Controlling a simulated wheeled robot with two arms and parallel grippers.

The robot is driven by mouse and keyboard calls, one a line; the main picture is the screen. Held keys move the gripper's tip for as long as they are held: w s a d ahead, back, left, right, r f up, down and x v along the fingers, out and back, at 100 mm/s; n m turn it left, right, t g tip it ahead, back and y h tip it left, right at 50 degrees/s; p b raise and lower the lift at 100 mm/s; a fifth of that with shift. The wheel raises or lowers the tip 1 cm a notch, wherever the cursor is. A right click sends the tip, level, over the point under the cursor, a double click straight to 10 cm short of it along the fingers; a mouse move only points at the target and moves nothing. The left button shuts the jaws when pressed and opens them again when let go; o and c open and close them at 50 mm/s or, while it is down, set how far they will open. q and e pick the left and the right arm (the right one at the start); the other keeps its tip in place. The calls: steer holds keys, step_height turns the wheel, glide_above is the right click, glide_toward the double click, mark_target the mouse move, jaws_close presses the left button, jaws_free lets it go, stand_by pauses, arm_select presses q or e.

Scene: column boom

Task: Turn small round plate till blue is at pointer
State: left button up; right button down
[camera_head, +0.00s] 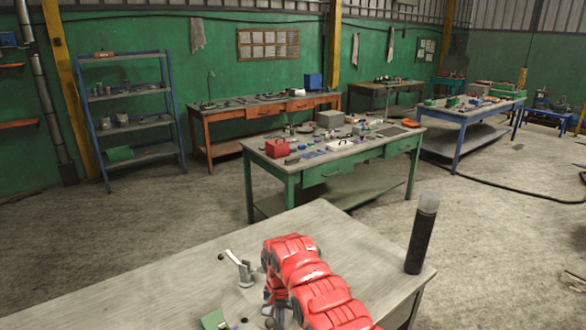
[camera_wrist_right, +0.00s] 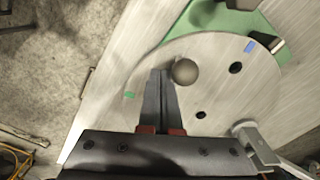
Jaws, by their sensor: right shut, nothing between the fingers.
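The small round plate (camera_wrist_right: 165,115) is pale grey and lies on the near table. In the wrist view it has a blue mark (camera_wrist_right: 250,46) near its upper right rim and a green mark (camera_wrist_right: 129,95) near its left rim. A dark wedge-like piece (camera_wrist_right: 268,48) is at the rim just right of the blue mark; I cannot tell if it is the pointer. My right gripper (camera_wrist_right: 160,73) is shut and empty over the plate, its tips beside a round grey knob (camera_wrist_right: 184,72). In the head view my red right arm hides much of the plate (camera_head: 237,303). My left gripper is out of view.
A metal post with a lever (camera_head: 240,268) stands by the plate. A dark cylinder (camera_head: 422,235) stands at the near table's right corner. The table (camera_head: 130,290) is bare at left. A green workbench (camera_head: 330,170) with tools is beyond the floor gap.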

mark_target(269, 320)
steer(key=shift+a, duration=0.1)
stand_by(0.3)
steer(key=shift+s+a+f+b, duration=0.1)
steer(key=shift+s+a+b, duration=0.1)
steer(key=shift+a+b, duration=0.5)
steer(key=shift+a, duration=0.15)
steer(key=shift+a+b, duration=0.2)
steer(key=shift+b, duration=0.3)
steer(key=shift+s+a+b, duration=0.1)
steer(key=shift+a+b, duration=0.45)
steer(key=shift+b, duration=0.5)
steer(key=shift+d+p, duration=0.55)
steer(key=shift+p, duration=0.55)
